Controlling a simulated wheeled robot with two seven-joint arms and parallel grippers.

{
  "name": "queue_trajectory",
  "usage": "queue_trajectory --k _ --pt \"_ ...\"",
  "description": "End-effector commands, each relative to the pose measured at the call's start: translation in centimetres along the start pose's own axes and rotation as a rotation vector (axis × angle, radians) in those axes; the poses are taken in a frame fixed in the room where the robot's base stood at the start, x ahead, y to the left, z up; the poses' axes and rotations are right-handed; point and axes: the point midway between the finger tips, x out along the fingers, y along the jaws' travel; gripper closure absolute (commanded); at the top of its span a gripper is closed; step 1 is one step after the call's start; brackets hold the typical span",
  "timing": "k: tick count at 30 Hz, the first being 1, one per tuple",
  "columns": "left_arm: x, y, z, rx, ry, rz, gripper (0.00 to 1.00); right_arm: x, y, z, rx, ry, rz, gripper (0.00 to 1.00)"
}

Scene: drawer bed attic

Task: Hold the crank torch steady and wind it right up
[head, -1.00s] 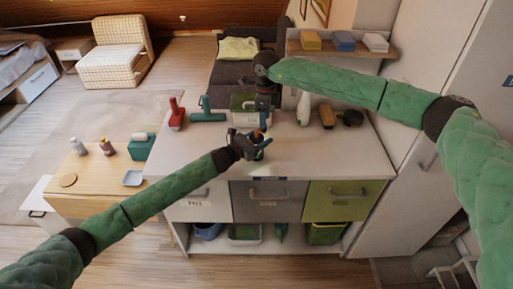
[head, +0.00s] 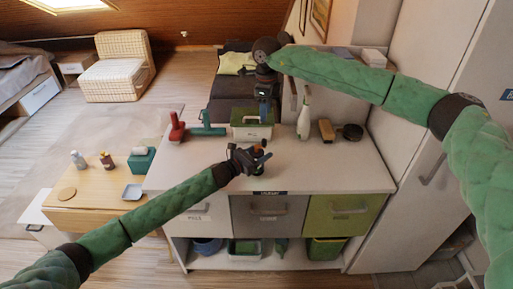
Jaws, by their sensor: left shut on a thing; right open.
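The crank torch (head: 257,148) is small in the head view, with an orange part showing. It is near the middle of the white cabinet top. My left gripper (head: 252,160) is shut on it from the left and hides much of it. I cannot make out the crank clearly. My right gripper (head: 263,112) is open and empty, pointing down above and behind the torch, apart from it and in front of the green and white box (head: 246,131).
A red tool (head: 176,128), a teal tool (head: 207,126), a white bottle (head: 304,117), a brown block (head: 326,130) and a dark round thing (head: 352,132) stand along the back of the cabinet top (head: 320,170). Its front is clear. A tall white cupboard (head: 440,100) bounds the right.

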Motion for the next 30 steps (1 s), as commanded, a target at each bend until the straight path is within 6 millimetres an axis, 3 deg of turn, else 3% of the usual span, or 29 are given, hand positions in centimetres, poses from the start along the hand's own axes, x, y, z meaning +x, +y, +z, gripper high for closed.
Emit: queue_trajectory --k 11,12,15,25,30 --pt "0.0 0.0 -0.1 0.000 0.002 0.000 0.75 0.0 0.0 0.0 0.000 0.000 0.000 0.58" --pt "0.0 0.0 -0.1 0.000 0.002 0.000 0.40 0.0 0.0 0.0 0.000 0.000 0.000 0.58" --pt "0.0 0.0 -0.1 0.000 0.001 0.000 0.23 0.0 0.0 0.0 0.000 0.000 0.000 0.58" --pt "-0.2 0.0 -0.1 0.000 0.001 0.000 0.23 0.0 0.0 0.0 0.000 0.000 0.000 0.58" --pt "-2.0 0.0 -0.2 -0.002 0.002 0.001 0.23 0.0 0.0 0.0 0.000 0.000 0.000 0.58"
